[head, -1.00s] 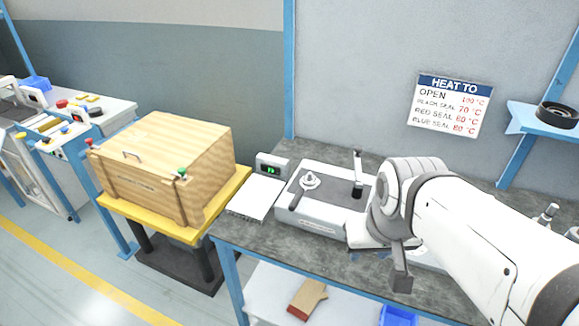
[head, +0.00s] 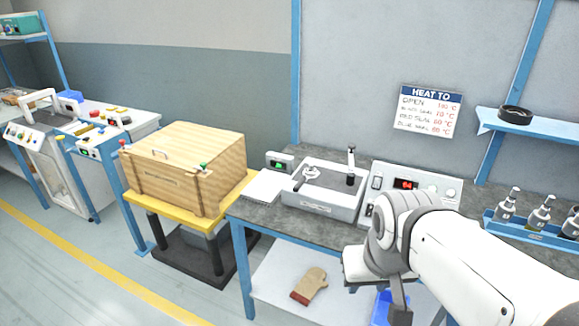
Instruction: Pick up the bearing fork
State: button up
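A small tool with a pale ring-like head and a dark handle (head: 308,176), which looks like the bearing fork, lies on top of the grey-white bench unit (head: 306,206). It is small in the head view, and I cannot tell whether the pale ring is part of it or a separate bearing. My gripper (head: 378,296) is at the bench's front edge, below and to the right of the tool and well apart from it. One dark finger points down. The other finger is not clear, so its opening cannot be judged. I see nothing held.
A dark post (head: 351,170) stands on the unit. A control box with a red display (head: 404,184) is to its right. Bottles (head: 541,212) stand in a blue tray further right. A wooden crate (head: 187,165) is at left.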

aim_at(304, 179)
jog(key=i, duration=0.95)
jog(key=z, duration=1.45)
jog(key=k, duration=0.9)
jog(key=u, duration=1.2)
jog(key=i, duration=0.7)
jog(key=z, duration=0.1)
